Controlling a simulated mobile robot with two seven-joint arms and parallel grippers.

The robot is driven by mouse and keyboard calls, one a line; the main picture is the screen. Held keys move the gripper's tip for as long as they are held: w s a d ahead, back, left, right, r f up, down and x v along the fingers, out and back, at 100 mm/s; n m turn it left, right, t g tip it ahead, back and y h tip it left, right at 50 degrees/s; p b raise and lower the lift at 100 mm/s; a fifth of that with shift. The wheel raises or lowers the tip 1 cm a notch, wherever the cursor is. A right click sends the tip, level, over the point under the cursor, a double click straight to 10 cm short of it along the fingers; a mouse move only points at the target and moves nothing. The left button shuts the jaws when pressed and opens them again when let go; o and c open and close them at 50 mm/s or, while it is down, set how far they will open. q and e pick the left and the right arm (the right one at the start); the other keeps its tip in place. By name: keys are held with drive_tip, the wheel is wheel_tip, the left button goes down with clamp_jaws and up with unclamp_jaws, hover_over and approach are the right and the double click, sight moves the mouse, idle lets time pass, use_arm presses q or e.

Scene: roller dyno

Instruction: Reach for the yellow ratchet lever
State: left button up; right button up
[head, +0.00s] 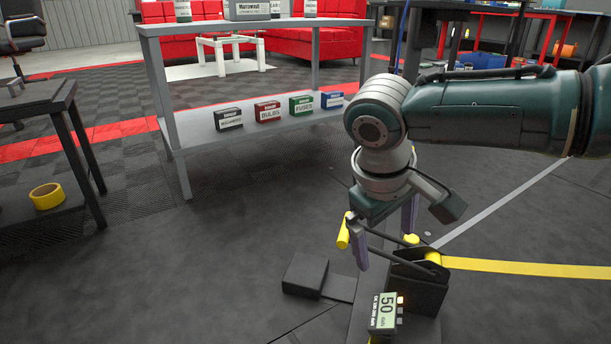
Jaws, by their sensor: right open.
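The yellow grip of the ratchet lever (343,234) shows at the left end of two dark bars, which run to the black ratchet body (420,272). My right gripper (384,235) points down over the lever, open, with its fingers apart. Its nearer finger overlaps the right edge of the grip, and the grip shows just left of that finger. I cannot tell whether they touch. The gripper hides part of the bars. My left gripper is not in view.
A yellow strap (530,268) runs right from the ratchet. A small display reading 50 (387,312) stands in front, with a black block (305,273) to its left. A grey shelf (185,135) with small boxes stands behind.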

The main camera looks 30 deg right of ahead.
drive_tip(key=shift+w+d+f, duration=0.1)
drive_tip(key=shift+f, duration=0.15)
idle(0.6)
drive_tip(key=p+v, duration=1)
drive_tip(key=p, duration=0.2)
drive_tip(key=shift+p, duration=0.4)
